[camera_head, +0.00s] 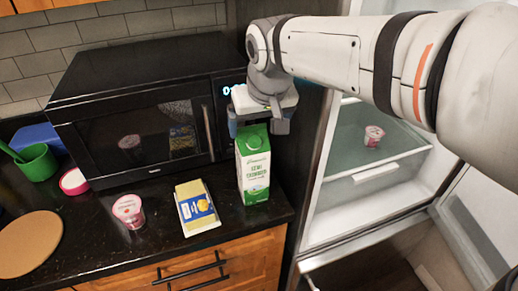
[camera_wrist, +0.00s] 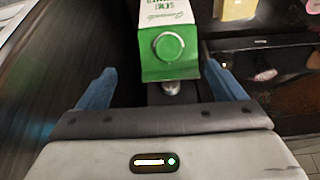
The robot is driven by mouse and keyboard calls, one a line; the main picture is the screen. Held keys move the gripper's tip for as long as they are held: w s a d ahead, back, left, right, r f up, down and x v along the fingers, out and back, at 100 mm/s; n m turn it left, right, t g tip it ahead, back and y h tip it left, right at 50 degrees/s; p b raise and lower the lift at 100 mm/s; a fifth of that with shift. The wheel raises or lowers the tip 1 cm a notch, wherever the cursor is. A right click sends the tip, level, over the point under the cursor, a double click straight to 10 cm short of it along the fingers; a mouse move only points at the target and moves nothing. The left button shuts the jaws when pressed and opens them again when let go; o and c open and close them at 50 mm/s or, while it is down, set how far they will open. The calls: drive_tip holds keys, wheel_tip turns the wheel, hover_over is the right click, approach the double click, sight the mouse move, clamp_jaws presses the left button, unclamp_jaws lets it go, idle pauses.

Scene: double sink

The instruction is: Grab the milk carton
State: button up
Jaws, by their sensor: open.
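The milk carton (camera_head: 253,172) is green and white and stands upright on the dark counter, in front of the microwave's right end. In the wrist view its green top with a round cap (camera_wrist: 170,46) lies just ahead of and between the fingers. My gripper (camera_head: 262,128) hangs directly over the carton in the head view. In the wrist view my gripper (camera_wrist: 164,88) is open, with one blue finger on each side of the carton top and nothing held. Whether the fingers touch the carton cannot be told.
A black microwave (camera_head: 140,115) stands behind. A yellow cheese pack (camera_head: 196,207) and a pink yogurt cup (camera_head: 129,211) are left of the carton. A green cup (camera_head: 38,163) and a round board (camera_head: 28,243) are further left. An open fridge (camera_head: 330,225) is at right.

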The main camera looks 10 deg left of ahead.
sight(252, 132)
drive_tip(key=x, duration=0.2)
drive_tip(key=a+x, duration=0.1)
drive_tip(key=x, duration=0.2)
drive_tip(key=shift+s, duration=0.15)
drive_tip(key=shift+c, duration=0.3)
clamp_jaws()
drive_tip(key=shift+r, duration=0.15)
idle(0.3)
